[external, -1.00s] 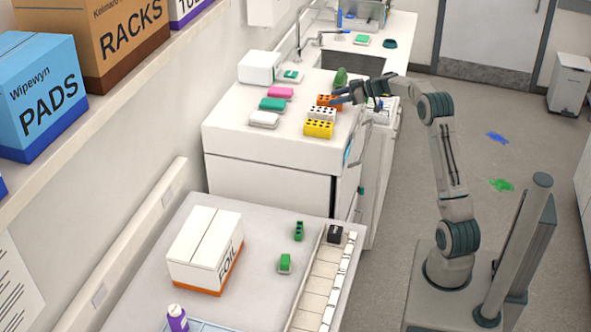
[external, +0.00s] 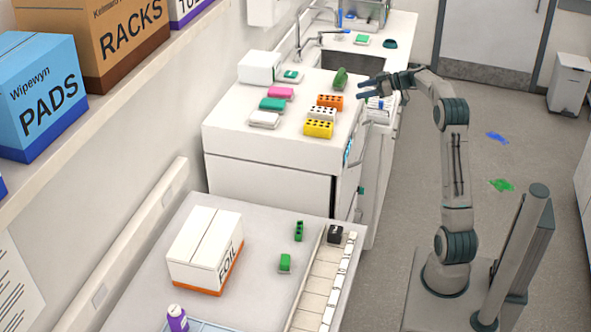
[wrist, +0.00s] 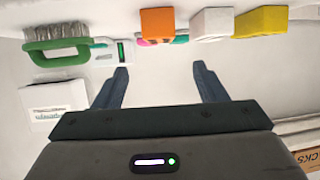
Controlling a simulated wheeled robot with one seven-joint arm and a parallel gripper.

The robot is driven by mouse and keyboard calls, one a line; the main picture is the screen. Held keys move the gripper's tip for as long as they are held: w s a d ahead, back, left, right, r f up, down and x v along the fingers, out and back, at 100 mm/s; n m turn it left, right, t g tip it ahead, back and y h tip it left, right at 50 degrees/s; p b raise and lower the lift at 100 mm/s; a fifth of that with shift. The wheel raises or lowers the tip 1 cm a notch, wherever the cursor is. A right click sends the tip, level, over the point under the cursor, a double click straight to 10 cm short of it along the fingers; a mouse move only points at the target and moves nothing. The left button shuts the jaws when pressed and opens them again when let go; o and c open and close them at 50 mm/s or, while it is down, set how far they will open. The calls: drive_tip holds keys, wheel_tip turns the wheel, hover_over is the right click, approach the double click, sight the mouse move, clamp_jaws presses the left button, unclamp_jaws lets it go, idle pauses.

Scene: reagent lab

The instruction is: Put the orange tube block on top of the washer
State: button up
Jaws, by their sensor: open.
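The orange tube block (external: 330,101) sits upright on the white top of the washer (external: 232,128), close to its right edge, in line with a white and a yellow block. In the wrist view the orange block (wrist: 157,25) shows ahead of the fingers, near the top edge. My gripper (external: 360,89) is open and empty, to the right of the orange block and apart from it. Its two fingers (wrist: 161,75) are spread with nothing between them in the wrist view.
A white block (external: 322,113) and a yellow block (external: 318,129) stand in front of the orange one. A green brush (external: 341,77) lies behind it. Pink (external: 279,93), green (external: 272,104) and white (external: 264,119) items lie to the left. The washer's front-left top is clear.

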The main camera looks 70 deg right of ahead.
drive_tip(key=w+a+g, duration=0.1)
drive_tip(key=a, duration=0.5)
drive_tip(key=w+a+g+y, duration=0.1)
drive_tip(key=w+a, duration=0.1)
drive_tip(key=a, duration=0.5)
drive_tip(key=w+a+g+y, duration=0.1)
drive_tip(key=w+a+g, duration=0.1)
drive_tip(key=a, duration=0.5)
drive_tip(key=shift+f, duration=0.1)
drive_tip(key=s+a+f+g, duration=0.2)
drive_tip(key=s+a+g, duration=0.1)
drive_tip(key=a, duration=1.2)
drive_tip(key=s+a+f+g+h, duration=0.1)
drive_tip(key=s+a+f, duration=0.2)
drive_tip(key=s+a, duration=0.2)
drive_tip(key=s+a+f+g+h, duration=0.1)
drive_tip(key=s+a+f, duration=0.2)
drive_tip(key=s+a, duration=0.3)
drive_tip(key=s+a+f+m+h, duration=0.1)
drive_tip(key=s+a+f, duration=0.2)
drive_tip(key=s+a, duration=0.3)
drive_tip(key=shift+s+a+g, duration=0.15)
drive_tip(key=shift+s+g, duration=0.25)
drive_tip(key=shift+s, duration=0.1)
drive_tip(key=shift+f, duration=0.1)
